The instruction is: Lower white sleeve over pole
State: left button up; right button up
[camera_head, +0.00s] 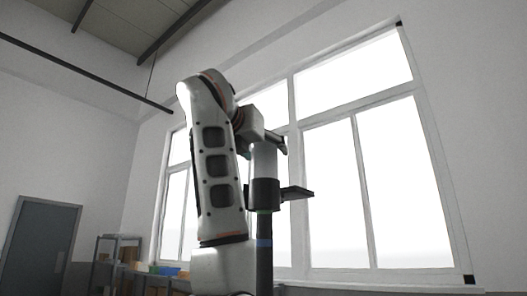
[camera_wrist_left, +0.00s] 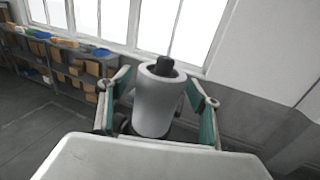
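The white sleeve (camera_head: 264,160) is upright in the head view, in line with the dark pole (camera_head: 264,262) below it. In the left wrist view the sleeve (camera_wrist_left: 153,105) stands between my fingers, and a dark pole end (camera_wrist_left: 161,67) shows out of its top opening, so the sleeve is around the pole. My left gripper (camera_head: 272,140) is at the sleeve's upper part. In the wrist view the left gripper's (camera_wrist_left: 160,78) green-padded fingers flank the sleeve, apparently shut on it; contact on the left side is hard to see. My right gripper is not in view.
A black collar (camera_head: 264,195) with a flat plate (camera_head: 297,192) to its right sits below the sleeve. A blue band (camera_head: 264,243) marks the pole. Shelves with bins (camera_wrist_left: 68,65) stand by the window wall. Floor at the wrist view's left is clear.

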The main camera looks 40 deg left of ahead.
pick_arm(q)
jog(key=v, duration=1.2)
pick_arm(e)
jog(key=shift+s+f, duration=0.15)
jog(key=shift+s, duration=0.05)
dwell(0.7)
